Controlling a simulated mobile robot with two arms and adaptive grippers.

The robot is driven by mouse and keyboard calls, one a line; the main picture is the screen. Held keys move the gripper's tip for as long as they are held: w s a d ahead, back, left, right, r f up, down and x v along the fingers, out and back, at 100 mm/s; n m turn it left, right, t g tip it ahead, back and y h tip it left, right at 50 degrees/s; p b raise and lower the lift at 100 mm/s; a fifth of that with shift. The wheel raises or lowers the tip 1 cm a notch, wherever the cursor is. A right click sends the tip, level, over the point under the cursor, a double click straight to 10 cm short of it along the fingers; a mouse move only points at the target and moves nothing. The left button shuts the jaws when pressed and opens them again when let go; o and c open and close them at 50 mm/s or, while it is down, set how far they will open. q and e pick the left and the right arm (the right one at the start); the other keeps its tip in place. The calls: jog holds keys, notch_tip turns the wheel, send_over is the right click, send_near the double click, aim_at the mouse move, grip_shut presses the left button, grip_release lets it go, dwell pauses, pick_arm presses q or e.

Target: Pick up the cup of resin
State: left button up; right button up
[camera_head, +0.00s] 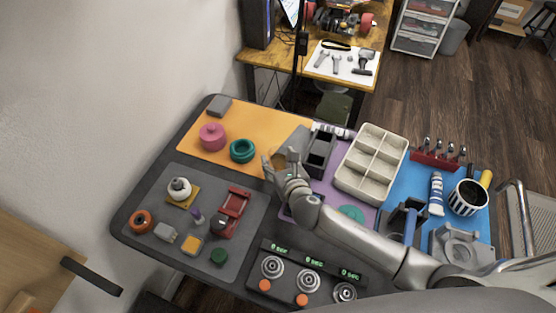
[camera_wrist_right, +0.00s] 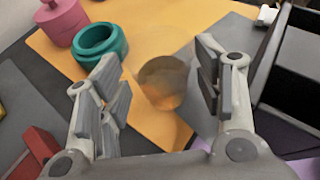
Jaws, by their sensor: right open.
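The cup of resin (camera_wrist_right: 163,84) looks like a clear, amber-tinted round cup on the orange mat, near the middle of the right wrist view. My right gripper (camera_head: 280,162) is open, with its two fingers spread to the left and right of the cup in the right wrist view (camera_wrist_right: 160,72). The fingers look apart from the cup; how far off it stands, I cannot tell. In the head view the gripper hides most or all of the cup. My left gripper is not in view.
A teal ring-shaped container (camera_head: 242,150) and a pink lidded pot (camera_head: 212,136) stand on the orange mat (camera_head: 252,118) left of the gripper. A dark open bin (camera_head: 319,152) and a cream compartment tray (camera_head: 349,184) stand right. A red tool (camera_head: 234,211) lies in front-left.

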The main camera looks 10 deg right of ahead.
aim_at(275, 154)
jog(key=shift+x, duration=2.75)
jog(key=shift+c, duration=0.3)
jog(key=c, duration=1)
jog(key=shift+o, duration=0.2)
